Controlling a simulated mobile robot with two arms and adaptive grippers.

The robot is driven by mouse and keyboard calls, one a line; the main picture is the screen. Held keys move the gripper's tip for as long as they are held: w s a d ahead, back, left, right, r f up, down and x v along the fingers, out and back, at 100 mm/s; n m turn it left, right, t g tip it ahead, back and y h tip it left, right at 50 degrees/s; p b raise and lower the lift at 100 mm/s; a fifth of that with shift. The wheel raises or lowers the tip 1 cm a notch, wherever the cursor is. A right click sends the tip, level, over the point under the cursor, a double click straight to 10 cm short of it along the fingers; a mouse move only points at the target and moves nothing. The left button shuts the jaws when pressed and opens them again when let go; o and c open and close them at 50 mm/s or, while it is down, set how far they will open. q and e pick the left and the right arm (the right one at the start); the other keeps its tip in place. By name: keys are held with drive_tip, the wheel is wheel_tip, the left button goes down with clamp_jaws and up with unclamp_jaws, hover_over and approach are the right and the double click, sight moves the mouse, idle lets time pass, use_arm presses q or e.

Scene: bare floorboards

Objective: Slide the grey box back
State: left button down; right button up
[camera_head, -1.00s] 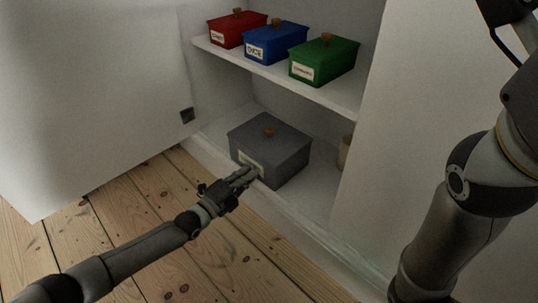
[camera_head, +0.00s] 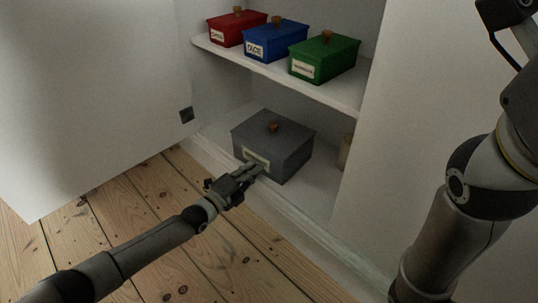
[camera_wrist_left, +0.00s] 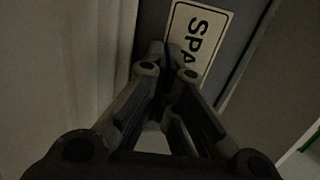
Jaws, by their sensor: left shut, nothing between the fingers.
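The grey box (camera_head: 283,143) sits on the lower shelf of the white cabinet, with an orange-brown knob on its lid and a white label on its front. My left gripper (camera_head: 260,168) is shut and empty, its fingertips at the box's front by the label. In the left wrist view my shut fingertips (camera_wrist_left: 168,48) lie in front of the box's label (camera_wrist_left: 200,32), which reads "SPA", the rest hidden. Whether they touch the box I cannot tell. Of my right arm only links show at the right; its gripper is out of the picture.
Red (camera_head: 238,28), blue (camera_head: 275,42) and green (camera_head: 324,58) boxes stand on the upper shelf (camera_head: 278,70). A tan object (camera_head: 346,152) is partly hidden right of the grey box. A white door panel (camera_head: 90,95) stands at the left. The wooden floor (camera_head: 150,205) is clear.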

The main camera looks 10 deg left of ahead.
sight(260, 163)
use_arm(q)
drive_tip(key=shift+b+x, duration=1.25)
drive_tip(key=shift+x, duration=0.85)
drive_tip(key=shift+a, duration=0.1)
drive_tip(key=shift+s+a+r+p, duration=0.1)
drive_tip(key=shift+s+p, duration=0.2)
drive_tip(key=shift+p, duration=0.2)
drive_tip(key=p+v, duration=0.8)
drive_tip(key=v, duration=0.4)
drive_tip(key=shift+s, duration=0.15)
drive_tip(key=shift+a, duration=0.15)
